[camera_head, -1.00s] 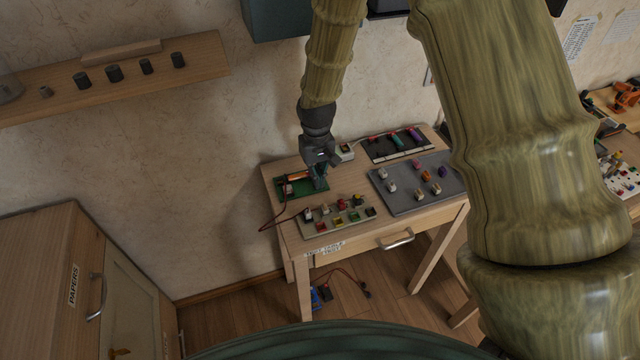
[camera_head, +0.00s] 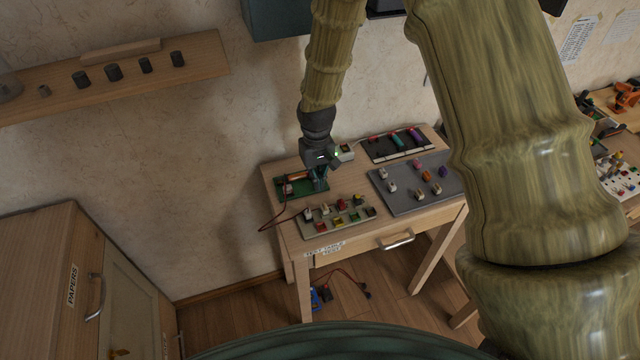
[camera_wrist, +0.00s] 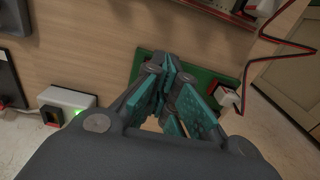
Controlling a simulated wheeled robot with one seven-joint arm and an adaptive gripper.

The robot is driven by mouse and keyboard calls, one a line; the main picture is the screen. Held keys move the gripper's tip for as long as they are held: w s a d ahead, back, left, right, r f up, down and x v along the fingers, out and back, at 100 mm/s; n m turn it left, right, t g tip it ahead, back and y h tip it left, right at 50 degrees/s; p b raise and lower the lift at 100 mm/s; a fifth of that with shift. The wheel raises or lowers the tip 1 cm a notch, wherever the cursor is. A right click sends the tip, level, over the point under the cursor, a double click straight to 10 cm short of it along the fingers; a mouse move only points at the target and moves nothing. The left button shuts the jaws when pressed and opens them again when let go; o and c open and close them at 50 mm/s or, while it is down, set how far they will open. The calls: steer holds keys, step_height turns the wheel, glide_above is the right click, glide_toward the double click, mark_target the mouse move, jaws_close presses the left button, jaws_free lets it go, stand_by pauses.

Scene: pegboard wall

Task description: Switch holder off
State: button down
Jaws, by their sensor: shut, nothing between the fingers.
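A green board (camera_head: 304,193) lies at the left of the small wooden table, with an orange cylinder on it and a red-and-white part (camera_wrist: 225,97) at one end. I cannot tell for sure which part is the holder's switch. My gripper (camera_head: 319,184) points down over the right part of the board; its teal fingers are shut and empty. In the wrist view the fingers (camera_wrist: 170,65) hide much of the board (camera_wrist: 147,62). A white box (camera_wrist: 68,97) with a dark and red switch and a lit green lamp sits apart from the fingers; it also shows behind my gripper (camera_head: 346,151).
A panel of coloured switches (camera_head: 325,231) lies at the table's front edge. A grey board with several knobs (camera_head: 405,205) and a dark tray (camera_head: 380,151) fill the right side. A red and black cable (camera_wrist: 262,62) runs from the green board's end. A wooden cabinet (camera_head: 45,260) stands left.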

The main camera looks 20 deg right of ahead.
steer(key=shift+r+p, duration=2.75)
steer(key=shift+r, duration=0.75)
